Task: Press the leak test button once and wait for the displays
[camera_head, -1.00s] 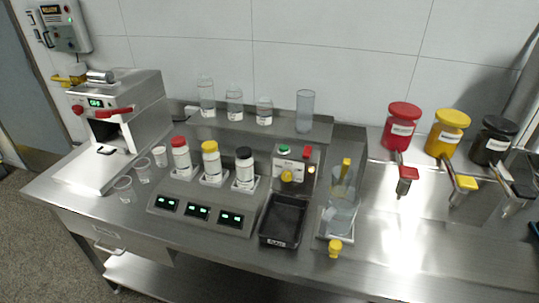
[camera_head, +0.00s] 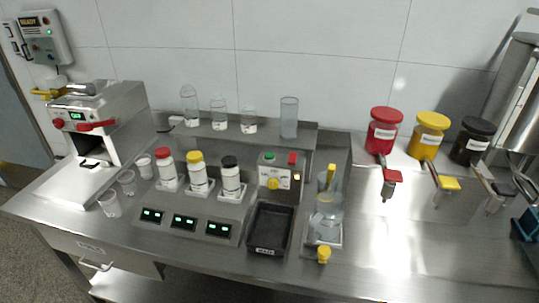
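A small grey control box (camera_head: 282,174) stands at the middle of the steel bench. It has a green button (camera_head: 268,156) at its top left, a red part (camera_head: 292,158) at its top right and a yellow knob (camera_head: 273,183) in front. Its label is too small to read, so I cannot tell which one is the leak test button. Left of it, a sloped panel carries three dark displays (camera_head: 185,222) with lit green marks, too small to read. Three white bottles with red, yellow and black caps (camera_head: 198,178) stand behind the displays. Neither gripper is in view.
A black tray (camera_head: 268,228) lies before the control box. A clear beaker (camera_head: 327,212) stands right of it. A steel machine (camera_head: 80,125) and small cups (camera_head: 127,182) are at left. Red, yellow and black jars (camera_head: 429,137) stand at right. The right front bench is clear.

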